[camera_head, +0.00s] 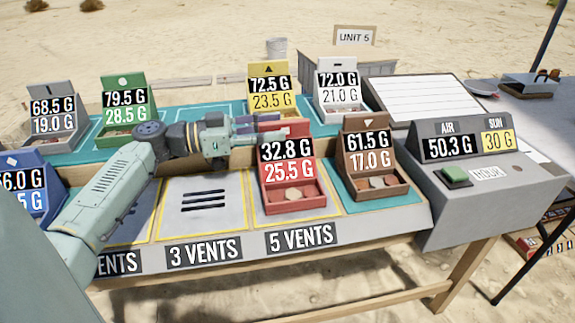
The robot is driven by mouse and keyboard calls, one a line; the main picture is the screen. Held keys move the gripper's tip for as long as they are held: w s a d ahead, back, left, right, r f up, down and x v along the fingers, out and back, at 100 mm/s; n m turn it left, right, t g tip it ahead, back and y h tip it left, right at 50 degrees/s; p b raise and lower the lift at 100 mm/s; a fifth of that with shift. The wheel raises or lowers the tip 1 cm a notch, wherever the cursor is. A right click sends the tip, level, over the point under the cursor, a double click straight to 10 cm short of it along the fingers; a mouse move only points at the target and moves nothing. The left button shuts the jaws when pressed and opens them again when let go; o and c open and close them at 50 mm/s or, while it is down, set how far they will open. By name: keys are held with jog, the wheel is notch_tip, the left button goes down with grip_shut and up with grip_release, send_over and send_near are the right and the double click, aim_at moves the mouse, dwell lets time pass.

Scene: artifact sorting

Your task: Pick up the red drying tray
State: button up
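The red drying tray (297,206) sits upright on the "5 VENTS" spot of the bench. Its tall back panel carries the readings 32.8 G and 25.5 G, and several small pieces lie in it. My gripper (276,128) is at the top left of that back panel, reaching in from the left. Its fingers are small and overlap the panel's upper edge in the picture, so I cannot tell whether they touch it or how far apart they are. Part of the panel's top left is hidden.
A brown tray (382,194) stands close on the right. Yellow (270,72), white (338,71), green (125,82) and grey (53,88) trays stand behind; a blue one (20,160) is at left. The "3 VENTS" spot (204,215) is empty. A console with a green button (456,176) is at right.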

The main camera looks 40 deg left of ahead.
aim_at(285, 128)
jog(key=x, duration=0.3)
jog(key=shift+d, duration=0.15)
jog(key=shift+c, duration=0.2)
grip_shut()
dwell(0.7)
